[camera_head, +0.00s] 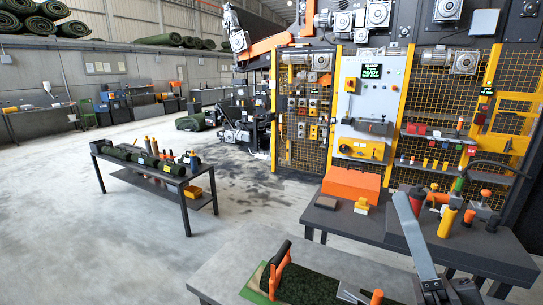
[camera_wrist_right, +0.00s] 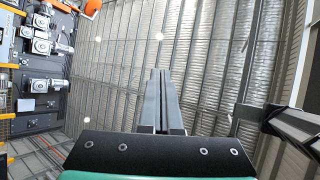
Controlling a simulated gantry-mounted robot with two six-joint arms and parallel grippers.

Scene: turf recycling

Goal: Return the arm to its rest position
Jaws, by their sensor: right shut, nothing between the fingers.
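My right gripper (camera_head: 404,205) stands at the lower right of the head view. Its long grey fingers point up and tilt slightly left, above the near grey table. In the right wrist view the two fingers (camera_wrist_right: 160,78) lie side by side, shut and empty, pointing at the corrugated ceiling. My left gripper is not in the head view.
The near table (camera_head: 225,275) carries a dark green turf piece (camera_head: 312,286) and a tool with an orange handle (camera_head: 280,268). Behind it, a dark bench (camera_head: 345,220) holds an orange box (camera_head: 350,184) and several bottles. Open floor lies to the left.

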